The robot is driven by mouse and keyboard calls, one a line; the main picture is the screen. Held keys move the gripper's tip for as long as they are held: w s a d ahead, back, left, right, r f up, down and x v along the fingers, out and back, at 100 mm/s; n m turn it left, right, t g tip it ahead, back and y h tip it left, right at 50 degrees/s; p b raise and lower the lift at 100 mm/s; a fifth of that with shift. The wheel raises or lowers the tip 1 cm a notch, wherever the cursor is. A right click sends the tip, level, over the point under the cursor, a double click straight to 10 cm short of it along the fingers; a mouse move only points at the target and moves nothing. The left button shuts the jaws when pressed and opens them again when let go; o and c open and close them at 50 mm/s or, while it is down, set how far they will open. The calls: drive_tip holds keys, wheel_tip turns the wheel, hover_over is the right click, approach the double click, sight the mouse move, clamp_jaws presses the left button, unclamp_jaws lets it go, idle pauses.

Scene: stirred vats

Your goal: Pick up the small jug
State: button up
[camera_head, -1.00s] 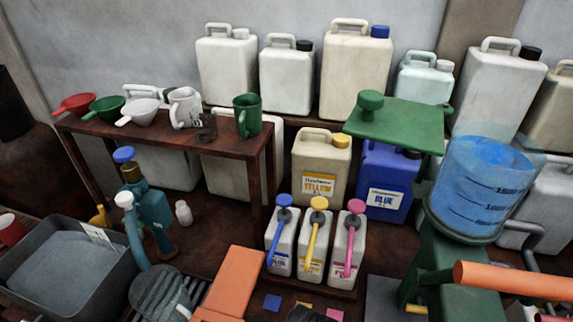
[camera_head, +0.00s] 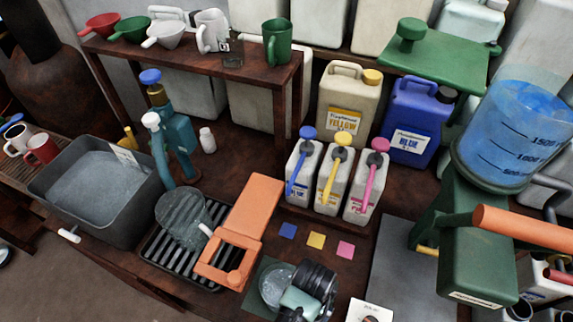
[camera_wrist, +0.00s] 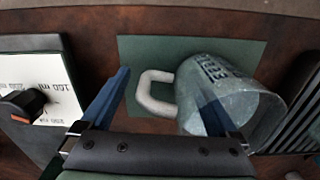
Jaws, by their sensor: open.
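The small jug (camera_wrist: 238,98) is clear and grey-green with dark measure marks and a pale loop handle (camera_wrist: 152,92). It stands on a dark green mat (camera_wrist: 150,50) in the wrist view. My gripper (camera_wrist: 158,80) is open, with one blue finger on each side of the handle. The right finger overlaps the jug's body in the picture; I cannot tell whether it touches. In the head view the jug (camera_head: 276,286) is partly hidden by my dark wrist at the bottom centre.
A card marked 100 ml (camera_wrist: 38,85) lies left of the mat in the wrist view; a slatted black rack (camera_wrist: 296,110) is at the right. In the head view, an orange frame (camera_head: 243,225), three pump bottles (camera_head: 336,175) and colour squares (camera_head: 316,240) surround the mat.

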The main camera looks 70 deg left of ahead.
drive_tip(key=shift+f, duration=0.7)
drive_tip(key=shift+w, duration=0.1)
clamp_jaws()
